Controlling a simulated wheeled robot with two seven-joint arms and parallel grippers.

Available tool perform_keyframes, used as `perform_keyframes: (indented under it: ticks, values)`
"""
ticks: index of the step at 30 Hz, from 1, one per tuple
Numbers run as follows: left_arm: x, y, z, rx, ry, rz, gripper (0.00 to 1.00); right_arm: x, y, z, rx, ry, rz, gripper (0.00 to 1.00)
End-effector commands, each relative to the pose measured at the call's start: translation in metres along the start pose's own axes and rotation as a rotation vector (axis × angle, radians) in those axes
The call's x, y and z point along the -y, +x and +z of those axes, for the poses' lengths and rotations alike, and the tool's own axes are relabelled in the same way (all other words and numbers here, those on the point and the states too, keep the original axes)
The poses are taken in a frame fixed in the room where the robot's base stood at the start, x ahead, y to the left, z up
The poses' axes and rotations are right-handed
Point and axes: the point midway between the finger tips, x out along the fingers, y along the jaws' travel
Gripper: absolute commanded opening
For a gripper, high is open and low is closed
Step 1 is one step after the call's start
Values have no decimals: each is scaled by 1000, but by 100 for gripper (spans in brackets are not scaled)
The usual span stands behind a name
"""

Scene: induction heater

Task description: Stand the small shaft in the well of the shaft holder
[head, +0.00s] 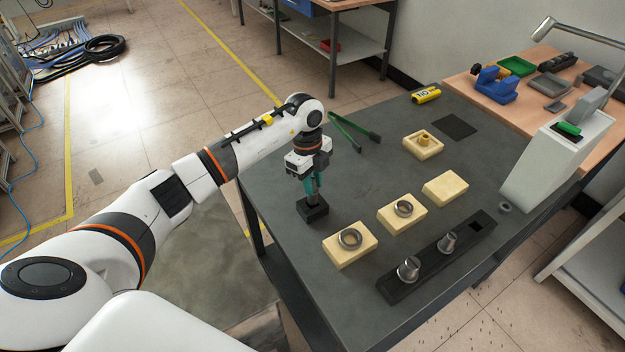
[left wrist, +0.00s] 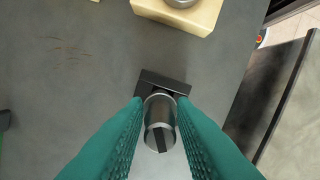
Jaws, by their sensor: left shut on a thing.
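My left gripper (head: 313,190) points down and its green fingers are shut on a small metal shaft, which shows between the fingertips in the left wrist view (left wrist: 160,112). Directly below is a small black block (head: 313,210), also seen just beyond the shaft in the left wrist view (left wrist: 165,82). The fingers hide most of the shaft in the head view. I cannot tell whether its lower end is inside the block or just above it. A long black rail (head: 405,290) at the front right carries two upright metal pieces and has an empty square recess. My right gripper is not in view.
Cream blocks, two bearing metal rings (head: 350,239) (head: 404,209), stand right of the gripper. Green-handled tongs (head: 355,130) lie behind it. A yellow item (head: 426,95) and a grey device (head: 560,150) are farther right. The table's left edge is close to the black block.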

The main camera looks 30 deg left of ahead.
Motion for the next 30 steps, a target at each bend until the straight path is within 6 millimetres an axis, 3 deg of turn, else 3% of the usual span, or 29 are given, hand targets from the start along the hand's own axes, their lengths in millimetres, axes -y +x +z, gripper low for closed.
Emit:
perform_keyframes:
  ticks: [30]
  values:
    - [0, 18, -2, 0, 0, -1, 0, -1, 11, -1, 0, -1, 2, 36]
